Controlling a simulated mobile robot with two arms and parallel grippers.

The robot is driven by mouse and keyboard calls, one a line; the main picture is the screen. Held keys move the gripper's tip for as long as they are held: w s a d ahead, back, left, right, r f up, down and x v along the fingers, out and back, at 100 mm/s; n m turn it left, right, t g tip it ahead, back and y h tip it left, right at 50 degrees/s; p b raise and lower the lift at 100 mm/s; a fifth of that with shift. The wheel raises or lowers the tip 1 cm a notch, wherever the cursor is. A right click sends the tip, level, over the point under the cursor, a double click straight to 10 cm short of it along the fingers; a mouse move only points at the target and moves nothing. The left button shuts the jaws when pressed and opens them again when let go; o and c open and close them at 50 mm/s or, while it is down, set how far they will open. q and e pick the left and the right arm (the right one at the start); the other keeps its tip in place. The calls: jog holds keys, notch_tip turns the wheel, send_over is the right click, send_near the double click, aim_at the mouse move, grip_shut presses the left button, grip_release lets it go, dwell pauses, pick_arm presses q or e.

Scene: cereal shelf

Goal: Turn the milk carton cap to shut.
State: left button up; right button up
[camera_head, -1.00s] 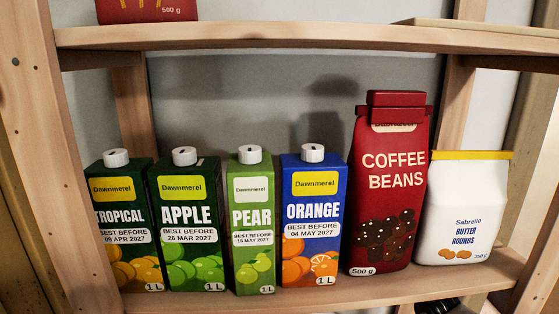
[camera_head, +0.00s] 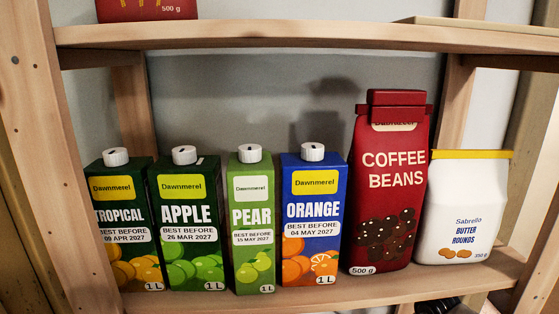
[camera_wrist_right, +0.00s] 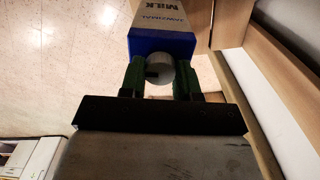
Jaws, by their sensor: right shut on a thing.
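The milk carton (camera_wrist_right: 160,18) shows in the right wrist view at the top, with a pale face, the word MILK and a blue band at its cap end. Its pale grey round cap (camera_wrist_right: 160,77) sits between the green-padded fingers of my right gripper (camera_wrist_right: 160,68). The right gripper is shut on the cap, one finger on each side. Whether the cap is fully tight cannot be told. The rest of the carton runs out of the picture. The milk carton does not show in the head view. My left gripper is in neither view.
In the head view, tropical (camera_head: 125,220), apple (camera_head: 184,220), pear (camera_head: 251,220) and orange (camera_head: 312,220) cartons stand on a wooden shelf, beside coffee beans (camera_head: 388,190) and butter rounds (camera_head: 464,205). A wooden board (camera_wrist_right: 240,60) runs right of the carton in the wrist view.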

jog(key=o, duration=0.6)
jog(key=shift+o, duration=0.2)
jog(key=shift+r+p, duration=1.7)
jog(key=shift+r, duration=1.35)
jog(key=shift+f, duration=0.1)
